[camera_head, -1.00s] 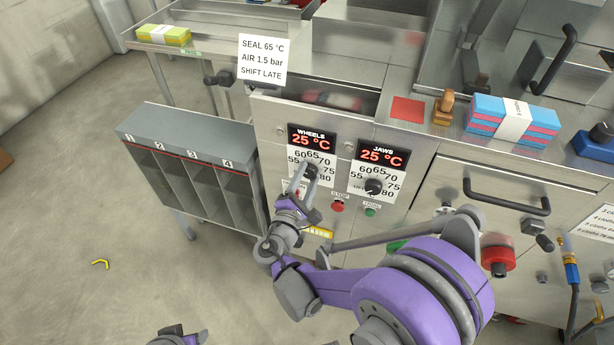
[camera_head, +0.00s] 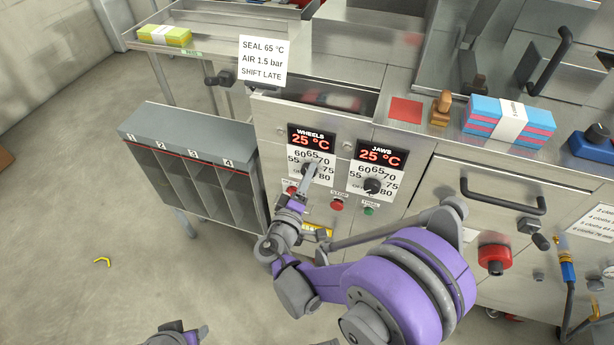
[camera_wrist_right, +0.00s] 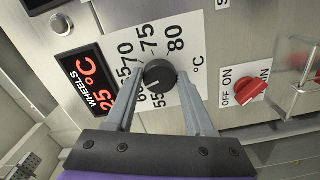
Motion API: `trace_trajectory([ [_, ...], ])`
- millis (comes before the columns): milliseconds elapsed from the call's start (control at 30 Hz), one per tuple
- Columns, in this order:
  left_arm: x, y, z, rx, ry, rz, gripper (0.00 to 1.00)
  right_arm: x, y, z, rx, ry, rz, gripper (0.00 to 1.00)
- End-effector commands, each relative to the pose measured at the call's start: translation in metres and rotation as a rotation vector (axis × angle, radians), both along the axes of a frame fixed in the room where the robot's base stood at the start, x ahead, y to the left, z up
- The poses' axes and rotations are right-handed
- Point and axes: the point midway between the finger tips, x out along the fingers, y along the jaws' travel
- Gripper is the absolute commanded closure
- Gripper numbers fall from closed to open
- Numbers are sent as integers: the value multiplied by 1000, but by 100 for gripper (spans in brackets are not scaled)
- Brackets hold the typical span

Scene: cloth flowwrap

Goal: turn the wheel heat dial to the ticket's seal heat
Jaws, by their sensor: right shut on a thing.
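The ticket (camera_head: 262,60) at the top of the machine reads SEAL 65 °C, AIR 1.5 bar, SHIFT LATE. The WHEELS display (camera_head: 312,142) reads 25 °C above a white scale with marks from 55 to 80. My right gripper (camera_head: 310,172) is at the black wheel heat dial, partly covering it. In the right wrist view the dial (camera_wrist_right: 159,76) sits between the two fingers of the right gripper (camera_wrist_right: 164,82), which is shut on it. The dial's pointer is not clear to me. My left gripper (camera_head: 190,335) shows only in part at the bottom edge.
The JAWS dial (camera_head: 373,186) is close on the right, with its display at 25 °C. A red button (camera_head: 337,204) and a green button (camera_head: 369,211) lie below. A red OFF/ON switch (camera_wrist_right: 251,90) is near the gripper. A divided rack (camera_head: 190,135) stands left.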

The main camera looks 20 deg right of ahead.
Motion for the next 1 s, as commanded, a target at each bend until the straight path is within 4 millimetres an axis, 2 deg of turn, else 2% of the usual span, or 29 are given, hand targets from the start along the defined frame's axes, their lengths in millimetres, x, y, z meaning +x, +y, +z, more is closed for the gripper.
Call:
trace_trajectory([
  [433, 0, 0, 4, 0, -1, 0, 50, 0, 0, -1, 238, -160, 0, 100],
  [1000, 0, 0, 5, 0, -2, 0, 50, 0, 0, -1, 295, -198, 0, 100],
])
